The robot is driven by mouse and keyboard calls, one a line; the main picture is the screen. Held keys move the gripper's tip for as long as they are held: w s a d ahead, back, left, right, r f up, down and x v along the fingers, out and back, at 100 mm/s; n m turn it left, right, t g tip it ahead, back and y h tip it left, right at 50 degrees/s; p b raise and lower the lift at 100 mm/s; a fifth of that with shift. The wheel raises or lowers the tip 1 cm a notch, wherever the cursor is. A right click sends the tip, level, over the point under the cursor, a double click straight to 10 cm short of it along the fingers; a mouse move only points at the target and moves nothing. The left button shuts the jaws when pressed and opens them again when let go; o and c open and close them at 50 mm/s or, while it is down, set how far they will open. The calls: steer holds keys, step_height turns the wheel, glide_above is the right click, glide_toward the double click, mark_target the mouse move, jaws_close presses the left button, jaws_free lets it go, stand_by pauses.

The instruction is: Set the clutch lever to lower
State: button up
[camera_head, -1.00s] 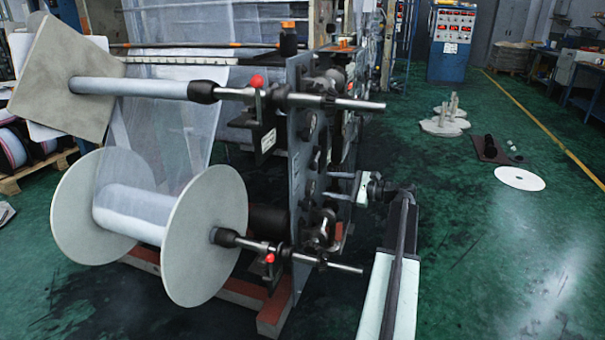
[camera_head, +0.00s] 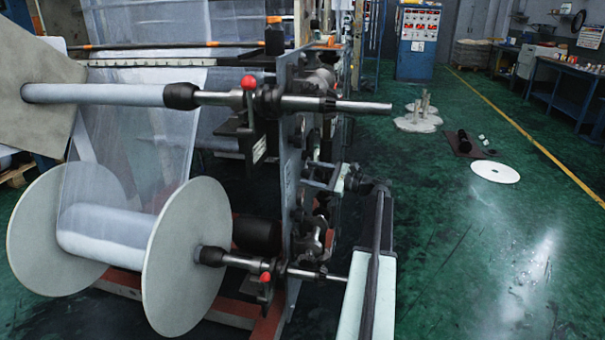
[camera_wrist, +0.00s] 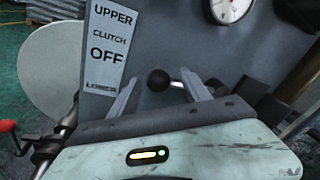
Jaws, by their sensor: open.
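The clutch lever's black ball knob (camera_wrist: 158,80) shows in the wrist view, right of the label plate (camera_wrist: 108,45) that reads UPPER, CLUTCH OFF, LOWER. The knob appears level with the space between OFF and LOWER, but it stands out from the panel, so I cannot tell its exact setting. My gripper (camera_wrist: 160,92) is open, with one finger on each side of the knob and gaps visible. In the head view my gripper (camera_head: 323,172) reaches the machine's side plate; the lever cannot be made out there.
A round gauge (camera_wrist: 230,7) is above right of the knob. Shafts with red knobs (camera_head: 249,83) stick out left of my arm, beside a white film reel (camera_head: 185,255). The green floor on the right is mostly open, with a white disc (camera_head: 496,172) on it.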

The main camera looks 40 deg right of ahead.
steer(key=shift+x, duration=1.3)
jaws_close()
steer(key=shift+s, duration=0.1)
